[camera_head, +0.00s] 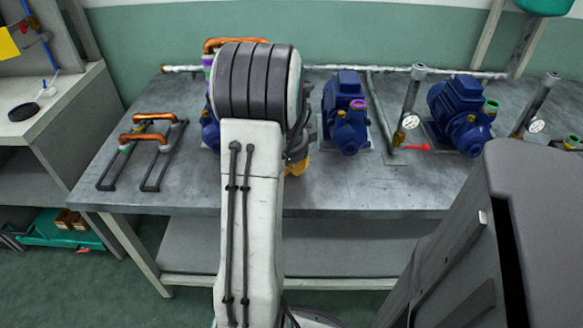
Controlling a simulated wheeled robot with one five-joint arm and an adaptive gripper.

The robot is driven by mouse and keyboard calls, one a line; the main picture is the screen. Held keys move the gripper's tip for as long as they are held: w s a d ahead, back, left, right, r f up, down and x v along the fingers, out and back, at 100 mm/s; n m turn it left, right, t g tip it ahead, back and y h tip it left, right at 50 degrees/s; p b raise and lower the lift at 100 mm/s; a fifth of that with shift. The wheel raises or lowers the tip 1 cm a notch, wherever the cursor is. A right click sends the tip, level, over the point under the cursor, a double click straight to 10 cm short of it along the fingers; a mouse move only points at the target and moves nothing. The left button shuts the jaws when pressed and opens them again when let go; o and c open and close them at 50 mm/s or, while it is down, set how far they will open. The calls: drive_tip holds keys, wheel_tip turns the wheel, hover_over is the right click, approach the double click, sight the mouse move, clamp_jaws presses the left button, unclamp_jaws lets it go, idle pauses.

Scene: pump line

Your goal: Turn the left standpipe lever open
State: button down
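The left of the two visible standpipes (411,92) is a grey upright pipe with a round gauge (410,121), between two blue pumps. A red lever (417,147) shows low beside it, pointing roughly sideways to the right in the picture. The right standpipe (540,96) has its own gauge (536,126). My arm stands in the middle of the view, its bulky joint in front of the bench. My gripper is mostly hidden behind the arm; only dark parts show at its right side, well left of the red lever. Its fingers cannot be made out.
Blue pumps (346,108) and (463,112) stand on the grey bench (338,190); another is partly hidden behind my arm. Copper-topped pipe pieces (146,137) lie at the left. A back pipe (183,69) runs along the bench. The bench front is mostly clear.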

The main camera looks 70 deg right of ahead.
drive_tip(key=shift+r, duration=0.1)
idle(0.3)
drive_tip(key=shift+r+p, duration=0.65)
drive_tip(key=shift+r, duration=0.05)
drive_tip(key=shift+s, duration=0.15)
